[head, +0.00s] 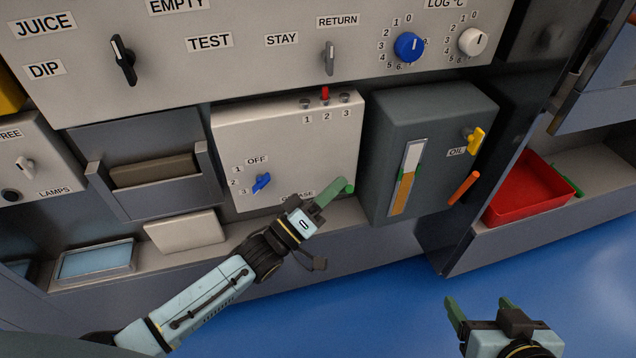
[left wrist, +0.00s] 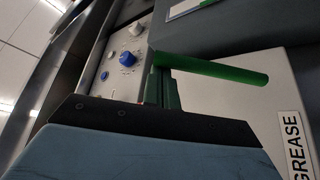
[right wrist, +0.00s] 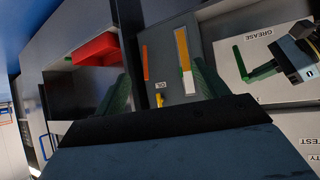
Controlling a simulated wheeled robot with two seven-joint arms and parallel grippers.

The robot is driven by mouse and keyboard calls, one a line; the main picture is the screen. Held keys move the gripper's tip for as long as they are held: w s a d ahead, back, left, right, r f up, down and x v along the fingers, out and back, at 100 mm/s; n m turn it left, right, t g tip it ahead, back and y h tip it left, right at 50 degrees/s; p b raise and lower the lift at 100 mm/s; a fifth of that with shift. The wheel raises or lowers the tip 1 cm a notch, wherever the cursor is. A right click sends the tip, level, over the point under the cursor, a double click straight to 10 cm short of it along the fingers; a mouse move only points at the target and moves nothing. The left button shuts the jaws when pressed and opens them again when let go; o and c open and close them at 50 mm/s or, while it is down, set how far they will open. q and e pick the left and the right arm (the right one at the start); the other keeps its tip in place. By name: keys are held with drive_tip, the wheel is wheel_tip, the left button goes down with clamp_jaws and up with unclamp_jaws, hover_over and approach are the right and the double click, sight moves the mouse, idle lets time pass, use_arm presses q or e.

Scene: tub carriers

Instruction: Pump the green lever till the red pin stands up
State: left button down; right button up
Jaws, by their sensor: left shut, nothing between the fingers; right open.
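The green lever (head: 348,187) sticks out at the lower right of the white GREASE box (head: 230,140). It shows as a bright green rod in the left wrist view (left wrist: 215,68) and the right wrist view (right wrist: 240,62). My left gripper (head: 334,190) is shut and empty, its fingers close against the lever; I cannot tell if they touch. They also show in the left wrist view (left wrist: 165,82). A red pin (head: 325,93) stands up at position 2 on the box's top edge, between two low grey studs. My right gripper (head: 480,304) is open and empty, low at the right.
A dark OIL box (head: 385,130) with a gauge, a yellow knob (head: 476,140) and an orange handle (head: 463,188) stands just right of the lever. A red tub (head: 525,190) lies further right. A blue knob (head: 261,182) is on the GREASE box. The blue floor in front is open.

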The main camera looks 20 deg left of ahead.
use_arm(q)
drive_tip(key=shift+s+d+f+m+h+b, duration=0.3)
drive_tip(key=shift+s+f+m+h+b, duration=0.2)
drive_tip(key=shift+m, duration=0.25)
drive_tip(key=shift+s+d+f+m+h+b, duration=0.35)
drive_tip(key=shift+f+m, duration=0.2)
drive_tip(key=shift+m, duration=0.2)
use_arm(e)
drive_tip(key=w+a+r+t+y, duration=0.2)
drive_tip(key=w+r+t, duration=0.1)
drive_tip(key=r+t, duration=0.2)
drive_tip(key=shift+w+a+r, duration=0.35)
drive_tip(key=shift+r, duration=0.65)
use_arm(q)
drive_tip(key=shift+f, duration=0.1)
use_arm(e)
drive_tip(key=shift+n, duration=0.3)
